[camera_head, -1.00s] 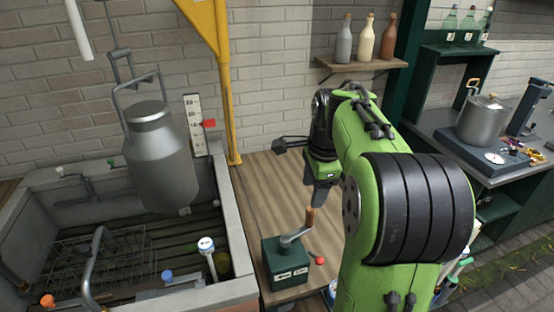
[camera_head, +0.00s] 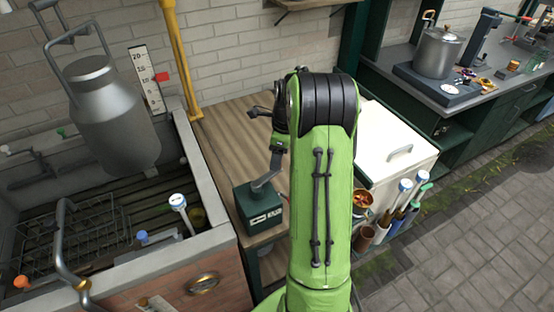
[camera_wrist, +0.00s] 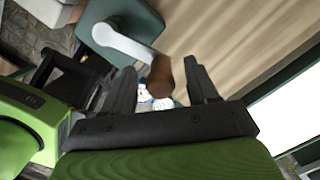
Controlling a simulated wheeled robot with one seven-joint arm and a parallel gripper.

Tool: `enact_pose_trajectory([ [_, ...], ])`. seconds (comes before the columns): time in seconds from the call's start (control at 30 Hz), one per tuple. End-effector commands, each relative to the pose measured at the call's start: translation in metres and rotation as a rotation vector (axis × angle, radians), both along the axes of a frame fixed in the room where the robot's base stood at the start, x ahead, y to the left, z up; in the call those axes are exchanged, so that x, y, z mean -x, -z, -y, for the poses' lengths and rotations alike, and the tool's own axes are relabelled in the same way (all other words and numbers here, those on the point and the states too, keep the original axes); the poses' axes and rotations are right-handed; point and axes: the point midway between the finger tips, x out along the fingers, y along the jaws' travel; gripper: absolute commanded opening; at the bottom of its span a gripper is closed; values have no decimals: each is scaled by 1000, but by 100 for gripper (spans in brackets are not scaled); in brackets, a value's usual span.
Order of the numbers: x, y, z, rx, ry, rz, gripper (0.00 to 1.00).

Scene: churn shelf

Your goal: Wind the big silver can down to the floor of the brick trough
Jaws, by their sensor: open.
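The big silver can (camera_head: 112,118) hangs from a hook by its bail over the brick trough (camera_head: 215,262), above the slatted floor (camera_head: 130,195). A green winch box (camera_head: 258,208) with a grey crank arm (camera_head: 268,182) stands on the wooden bench. In the wrist view the crank arm (camera_wrist: 122,42) ends in a brown wooden handle (camera_wrist: 160,78). My gripper (camera_wrist: 168,82) is open, and the handle shows between its two fingers. I cannot tell whether the fingers touch it. In the head view my arm hides most of the gripper and the handle.
A height scale with a red marker (camera_head: 161,77) stands on the wall behind the trough. A yellow post (camera_head: 182,60) rises beside it. A white chest (camera_head: 400,150) stands right of my arm.

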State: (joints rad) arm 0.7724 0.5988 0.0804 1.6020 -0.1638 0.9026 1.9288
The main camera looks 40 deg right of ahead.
Motion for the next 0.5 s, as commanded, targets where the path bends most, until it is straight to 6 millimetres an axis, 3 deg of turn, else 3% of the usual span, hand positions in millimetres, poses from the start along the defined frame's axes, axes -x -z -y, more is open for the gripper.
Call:
enact_pose_trajectory([
  [0.13, -1, 14, -1, 1, 0, -1, 58],
  [0.37, -2, 15, -1, 1, 0, 0, 58],
  [0.5, -2, 15, -1, 1, 0, 1, 42],
])
